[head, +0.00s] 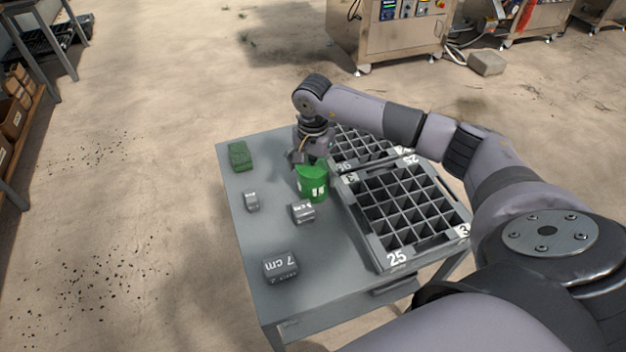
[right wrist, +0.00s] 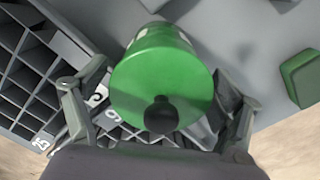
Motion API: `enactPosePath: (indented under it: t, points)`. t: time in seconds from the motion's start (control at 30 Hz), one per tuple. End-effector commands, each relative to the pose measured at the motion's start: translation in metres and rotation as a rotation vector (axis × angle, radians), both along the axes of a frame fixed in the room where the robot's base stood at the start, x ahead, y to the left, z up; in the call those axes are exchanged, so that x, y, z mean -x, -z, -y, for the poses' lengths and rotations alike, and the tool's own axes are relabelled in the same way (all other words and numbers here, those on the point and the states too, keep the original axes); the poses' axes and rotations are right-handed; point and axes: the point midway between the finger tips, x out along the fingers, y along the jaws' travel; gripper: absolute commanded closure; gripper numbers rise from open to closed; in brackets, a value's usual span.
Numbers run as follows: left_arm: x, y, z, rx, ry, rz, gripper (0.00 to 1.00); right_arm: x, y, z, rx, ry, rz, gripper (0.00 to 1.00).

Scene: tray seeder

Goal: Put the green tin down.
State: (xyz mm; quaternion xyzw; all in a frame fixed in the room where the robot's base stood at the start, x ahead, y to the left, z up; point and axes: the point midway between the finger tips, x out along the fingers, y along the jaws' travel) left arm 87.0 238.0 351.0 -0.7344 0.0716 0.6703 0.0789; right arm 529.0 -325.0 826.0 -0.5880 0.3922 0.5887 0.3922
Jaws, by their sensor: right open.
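The green tin (head: 312,188) stands upright on the grey table, left of the two seed trays. In the right wrist view the tin (right wrist: 163,78) shows its green lid with a dark knob, between the fingers. My right gripper (head: 309,160) is directly above the tin. In the right wrist view the right gripper (right wrist: 155,100) is open, with a finger on each side of the tin and gaps beside it. The finger tips are partly hidden in the head view. My left gripper is not in view.
The grey table (head: 240,232) also holds a front tray (head: 388,266), a rear tray (head: 340,163), a green block (head: 239,155) and grey blocks, including a small one (head: 251,200), a middle one (head: 303,211) close to the tin and a large one (head: 281,267). The front left surface is mostly clear.

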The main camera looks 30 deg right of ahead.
Motion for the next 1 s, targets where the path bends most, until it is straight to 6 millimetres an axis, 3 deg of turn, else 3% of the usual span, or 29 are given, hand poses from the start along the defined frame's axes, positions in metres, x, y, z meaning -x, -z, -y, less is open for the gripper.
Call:
enactPosePath:
  t: [0.3, 1.0]
  points:
    - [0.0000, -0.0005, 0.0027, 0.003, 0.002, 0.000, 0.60, -0.0002, 0.0052, 0.0000, 0.001, 0.000, 0.001, 0.15]
    - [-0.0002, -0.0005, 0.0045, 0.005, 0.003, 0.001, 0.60, 0.0000, 0.0049, 0.0001, 0.001, 0.001, 0.000, 0.61]
